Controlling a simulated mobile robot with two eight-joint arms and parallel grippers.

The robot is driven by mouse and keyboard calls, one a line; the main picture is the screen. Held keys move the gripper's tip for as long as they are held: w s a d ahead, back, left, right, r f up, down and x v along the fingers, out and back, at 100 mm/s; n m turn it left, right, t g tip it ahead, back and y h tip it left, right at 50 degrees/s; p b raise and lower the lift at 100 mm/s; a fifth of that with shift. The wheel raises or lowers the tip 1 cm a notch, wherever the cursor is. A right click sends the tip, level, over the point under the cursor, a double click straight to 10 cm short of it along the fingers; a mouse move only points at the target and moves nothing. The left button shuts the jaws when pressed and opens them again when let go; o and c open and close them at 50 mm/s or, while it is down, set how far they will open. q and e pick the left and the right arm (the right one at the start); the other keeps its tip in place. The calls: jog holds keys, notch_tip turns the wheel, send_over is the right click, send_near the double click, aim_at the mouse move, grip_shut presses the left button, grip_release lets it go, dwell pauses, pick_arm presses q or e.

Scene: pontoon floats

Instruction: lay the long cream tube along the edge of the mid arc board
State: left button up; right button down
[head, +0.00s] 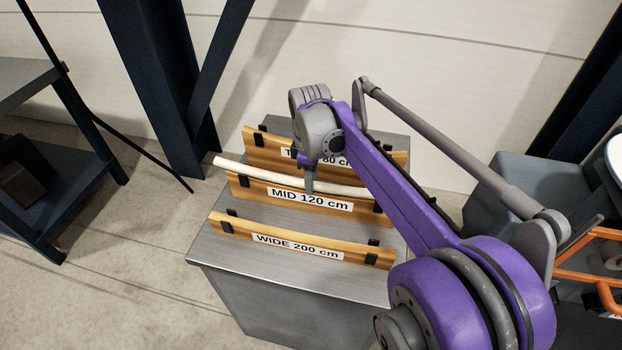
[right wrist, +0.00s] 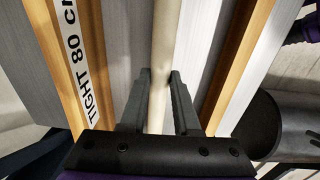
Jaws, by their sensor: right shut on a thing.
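The long cream tube (head: 248,172) shows in the head view, running slightly bent along the upper edge of the mid arc board (head: 242,188), its left end past the board's end. I cannot tell whether it touches that edge. My right gripper (head: 309,186) points down and is shut on the tube near its middle. In the right wrist view the tube (right wrist: 164,50) runs between the two fingers (right wrist: 160,100), with a wooden board on each side of it. The gripper hides part of the tube and board. My left gripper is out of view.
The boards stand on a grey metal cabinet (head: 215,250) in black clips. The tight board (head: 262,142) is behind, its label partly hidden by my arm. The wide board (head: 226,225) is in front. A dark post (head: 165,90) and shelf (head: 75,150) stand left.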

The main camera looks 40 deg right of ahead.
jog(key=c, duration=0.6)
grip_release()
jog(key=shift+o, duration=0.2)
notch_tip(320, 180, up, 11)
jog(key=shift+s+a+p, duration=0.15)
jog(key=shift+p, duration=0.3)
jog(key=shift+a+f, duration=0.1)
jog(key=s+a+f+m+t, duration=0.1)
jog(key=s+a+f+m, duration=0.1)
jog(key=s+a+f, duration=0.3)
jog(key=s+a+f+m+t+p, duration=0.1)
jog(key=s+a+f+m+t, duration=0.1)
jog(key=s+a+f, duration=0.3)
jog(key=s+a+f+m+t, duration=0.2)
jog(key=s+a+f+m, duration=0.1)
jog(key=s+a+f, duration=0.2)
jog(key=shift+a+f+m, duration=0.2)
jog(key=shift+f+m, duration=0.2)
jog(key=shift+f, duration=0.8)
